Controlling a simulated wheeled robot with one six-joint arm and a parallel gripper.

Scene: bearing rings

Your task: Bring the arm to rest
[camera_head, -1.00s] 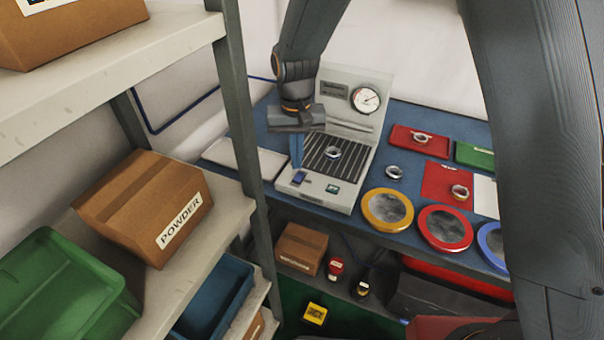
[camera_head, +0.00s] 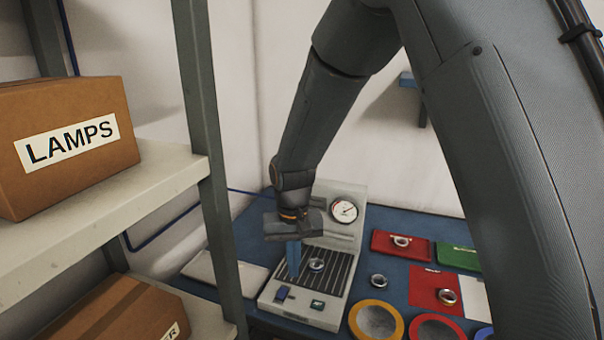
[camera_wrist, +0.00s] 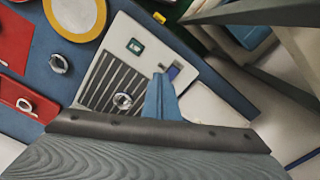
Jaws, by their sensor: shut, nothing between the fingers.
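My gripper (camera_head: 294,258) hangs over the left part of the press-like device (camera_head: 343,264), its blue fingers together with nothing between them. In the wrist view the blue fingers of my gripper (camera_wrist: 160,98) stand beside the device's slatted plate (camera_wrist: 122,80). A metal ring (camera_head: 316,265) lies on that plate, to the right of my fingers and apart from them; it also shows in the wrist view (camera_wrist: 122,101). The device has a round gauge (camera_head: 344,210) on its upright back. The arm reaches down from the upper right.
A shelf post (camera_head: 205,150) and shelves with a LAMPS box (camera_head: 68,140) stand close on the left. On the blue bench (camera_head: 378,240) lie a loose ring (camera_head: 379,281), red trays (camera_head: 385,247), a green tray (camera_head: 456,256) and round coloured-rim dishes (camera_head: 375,322).

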